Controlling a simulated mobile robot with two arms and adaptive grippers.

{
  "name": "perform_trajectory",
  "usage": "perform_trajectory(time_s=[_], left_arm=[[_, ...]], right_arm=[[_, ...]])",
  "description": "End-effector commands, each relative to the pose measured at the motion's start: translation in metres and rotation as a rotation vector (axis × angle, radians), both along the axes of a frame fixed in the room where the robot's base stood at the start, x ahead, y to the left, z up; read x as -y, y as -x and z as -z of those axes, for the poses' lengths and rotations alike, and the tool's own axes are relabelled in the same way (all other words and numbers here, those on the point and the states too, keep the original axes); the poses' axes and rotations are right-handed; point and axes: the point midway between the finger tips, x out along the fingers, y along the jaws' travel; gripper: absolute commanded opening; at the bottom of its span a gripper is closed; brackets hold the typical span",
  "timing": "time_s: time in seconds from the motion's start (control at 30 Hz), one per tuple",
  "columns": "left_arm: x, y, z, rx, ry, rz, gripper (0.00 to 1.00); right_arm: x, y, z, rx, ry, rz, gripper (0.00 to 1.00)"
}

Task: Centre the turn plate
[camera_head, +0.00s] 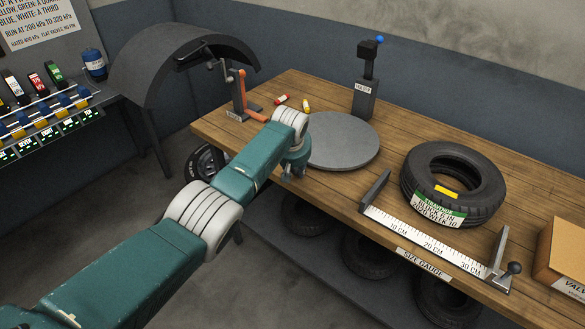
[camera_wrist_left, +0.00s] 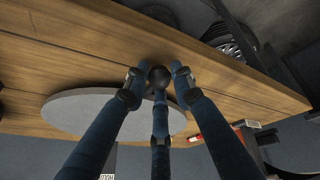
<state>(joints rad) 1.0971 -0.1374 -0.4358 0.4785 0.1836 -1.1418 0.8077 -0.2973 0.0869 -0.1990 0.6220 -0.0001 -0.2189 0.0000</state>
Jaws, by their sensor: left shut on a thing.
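The turn plate (camera_head: 343,141) is a flat grey disc on the wooden bench, left of the tyre. It also shows in the wrist view (camera_wrist_left: 90,110), beyond my fingers. My left gripper (camera_wrist_left: 158,80) has three dark blue fingers closed around a dark round knob (camera_wrist_left: 158,75), at the bench's front edge beside the plate. In the head view my wrist hides the knob and the plate's left edge, so how the knob joins the plate cannot be told. My right gripper is in neither view.
A black tyre (camera_head: 452,185) lies on the bench behind the size gauge (camera_head: 425,240). A post with a blue-knobbed lever (camera_head: 366,95) stands behind the plate. An orange-handled tool (camera_head: 241,95) stands to the left. A cardboard box (camera_head: 565,255) is at the right.

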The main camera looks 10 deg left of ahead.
Motion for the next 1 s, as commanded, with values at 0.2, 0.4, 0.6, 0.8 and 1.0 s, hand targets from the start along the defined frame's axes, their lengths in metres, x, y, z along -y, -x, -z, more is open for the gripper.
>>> perform_trajectory(time_s=[0.2, 0.4, 0.6, 0.8, 1.0], left_arm=[[0.004, 0.0, 0.0, -0.001, 0.004, -0.009, 0.0], [0.004, 0.0, -0.001, 0.0, 0.004, -0.008, 0.0], [0.004, 0.0, -0.001, 0.001, 0.004, -0.008, 0.45], [0.003, -0.001, -0.001, 0.001, 0.003, -0.011, 0.45], [0.003, 0.0, -0.003, 0.002, 0.004, -0.01, 0.45]], right_arm=[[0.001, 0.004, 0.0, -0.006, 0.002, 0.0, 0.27], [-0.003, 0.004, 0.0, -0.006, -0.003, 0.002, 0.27], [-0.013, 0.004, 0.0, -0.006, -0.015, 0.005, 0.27], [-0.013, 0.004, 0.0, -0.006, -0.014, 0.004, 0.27], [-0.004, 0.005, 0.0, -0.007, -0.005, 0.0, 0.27]])
